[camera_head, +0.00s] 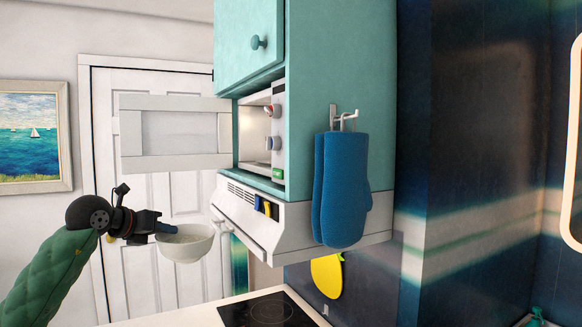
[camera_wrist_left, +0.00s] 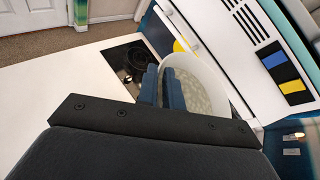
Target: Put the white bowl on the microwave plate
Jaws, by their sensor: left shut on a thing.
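The white bowl (camera_head: 185,244) is held roughly level in the air, in front of the white door and left of the range hood. My left gripper (camera_head: 168,230) is shut on the bowl's near left rim. In the left wrist view the fingers (camera_wrist_left: 163,88) grip the rim of the bowl (camera_wrist_left: 198,82). The microwave (camera_head: 258,135) stands in a teal cabinet, above and right of the bowl, with its door (camera_head: 172,133) swung open to the left. The microwave plate cannot be made out from this angle. My right gripper does not show.
The white range hood (camera_head: 262,220) juts out below the microwave, close to the bowl's right. Blue oven mitts (camera_head: 342,190) hang on the cabinet side. A black cooktop (camera_head: 270,311) sits in the white counter below.

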